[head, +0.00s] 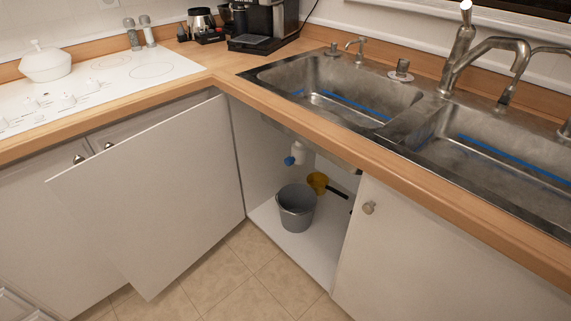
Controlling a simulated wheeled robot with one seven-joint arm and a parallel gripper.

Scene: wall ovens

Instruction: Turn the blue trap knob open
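A small blue trap knob (289,161) sits on the side of a white pipe fitting (299,152) inside the open cabinet under the sink. It is above and slightly left of a grey bucket (296,208) standing on the cabinet floor. The upper part of the pipe is hidden by the countertop edge. The knob is too small to tell its turn position. My gripper is not in view.
The cabinet door (150,190) stands open to the left. A yellow container (317,182) lies behind the bucket. The wooden counter edge (310,125) overhangs the opening. Tiled floor (215,275) in front is clear.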

